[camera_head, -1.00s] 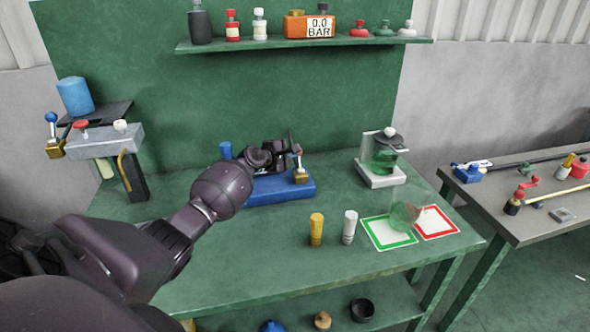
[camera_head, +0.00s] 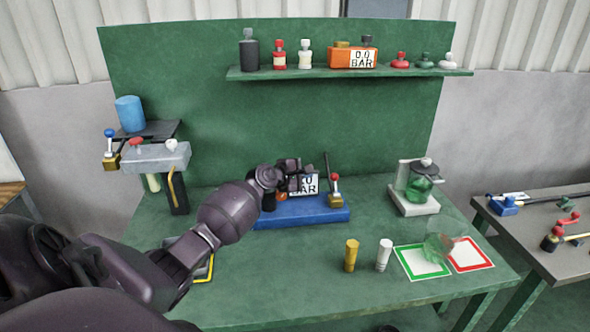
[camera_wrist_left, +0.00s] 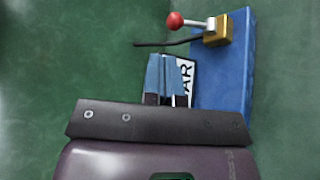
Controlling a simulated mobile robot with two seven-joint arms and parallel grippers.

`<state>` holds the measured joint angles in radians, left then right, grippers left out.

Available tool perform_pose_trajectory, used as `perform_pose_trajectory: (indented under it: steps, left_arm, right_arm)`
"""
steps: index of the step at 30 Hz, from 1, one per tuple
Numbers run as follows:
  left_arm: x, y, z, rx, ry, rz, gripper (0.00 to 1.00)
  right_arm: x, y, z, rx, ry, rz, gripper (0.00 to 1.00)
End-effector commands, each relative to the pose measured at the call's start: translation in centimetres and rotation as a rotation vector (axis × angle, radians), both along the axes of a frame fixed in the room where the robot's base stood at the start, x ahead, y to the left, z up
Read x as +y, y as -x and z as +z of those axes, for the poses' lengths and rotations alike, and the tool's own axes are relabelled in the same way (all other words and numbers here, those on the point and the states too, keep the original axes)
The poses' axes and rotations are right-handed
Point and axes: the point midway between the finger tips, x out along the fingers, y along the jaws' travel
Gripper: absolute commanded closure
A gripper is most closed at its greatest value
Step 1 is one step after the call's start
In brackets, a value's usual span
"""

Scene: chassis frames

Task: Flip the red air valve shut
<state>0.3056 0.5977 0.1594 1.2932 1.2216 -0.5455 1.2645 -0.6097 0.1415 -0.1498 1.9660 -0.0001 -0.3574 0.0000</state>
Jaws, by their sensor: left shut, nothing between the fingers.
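The red air valve is a brass block with a pale lever and a red ball (camera_head: 335,177). It stands at the right end of the blue base (camera_head: 290,212), its lever upright in the head view. In the left wrist view the red ball (camera_wrist_left: 174,20) and brass block (camera_wrist_left: 217,33) are at the top, beyond my fingers. My left gripper (camera_head: 302,166) is above the base, left of the valve and apart from it, in front of a white "BAR" display (camera_head: 305,184). Its fingers (camera_wrist_left: 167,78) are shut and empty. My right gripper is out of view.
A dark thin rod (camera_head: 328,163) rises beside the valve. A grey block (camera_head: 155,157) with a red knob and a blue-ball valve (camera_head: 110,150) stand at left. Yellow (camera_head: 351,255) and white (camera_head: 384,254) cylinders stand in front. A glass jar (camera_head: 420,185) is at right.

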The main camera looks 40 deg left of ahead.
Motion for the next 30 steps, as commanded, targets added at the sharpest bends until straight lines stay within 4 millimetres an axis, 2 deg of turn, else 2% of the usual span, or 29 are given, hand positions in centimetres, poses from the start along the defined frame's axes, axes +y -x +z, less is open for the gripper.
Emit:
perform_pose_trajectory:
  steps: [3,9,30]
  left_arm:
    - [0.5,1.5,0.8,0.001,-0.002,0.0,1.0]
    - [1.0,2.9,1.6,0.0,0.0,0.0,1.0]
    - [1.0,3.3,1.8,0.001,-0.001,-0.001,1.0]
  right_arm:
    - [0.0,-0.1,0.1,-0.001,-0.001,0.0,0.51]
    - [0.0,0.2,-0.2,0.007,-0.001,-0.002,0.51]
    - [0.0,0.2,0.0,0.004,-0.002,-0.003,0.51]
